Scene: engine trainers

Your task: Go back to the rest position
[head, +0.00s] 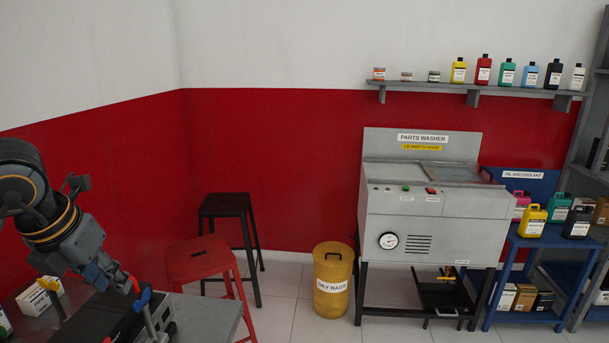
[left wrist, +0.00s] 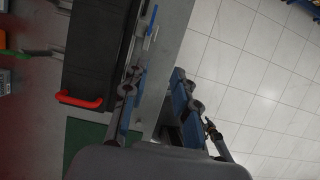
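My left gripper (head: 116,280) hangs at the lower left of the head view, over a grey bench (head: 215,308). In the left wrist view its two fingers (left wrist: 155,88) stand apart with a gap between them and nothing gripped. A dark case (head: 112,318) lies on the bench below and beside it. In the left wrist view the dark case (left wrist: 92,45) shows a red handle (left wrist: 80,101), left of the fingers. My right gripper is in neither view.
A red stool (head: 200,262) and a black stool (head: 226,205) stand behind the bench. A yellow bin (head: 333,282) and a parts washer (head: 425,205) stand farther right. A white box (head: 36,298) sits at the bench's left. Tiled floor (left wrist: 255,70) is clear beside the bench.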

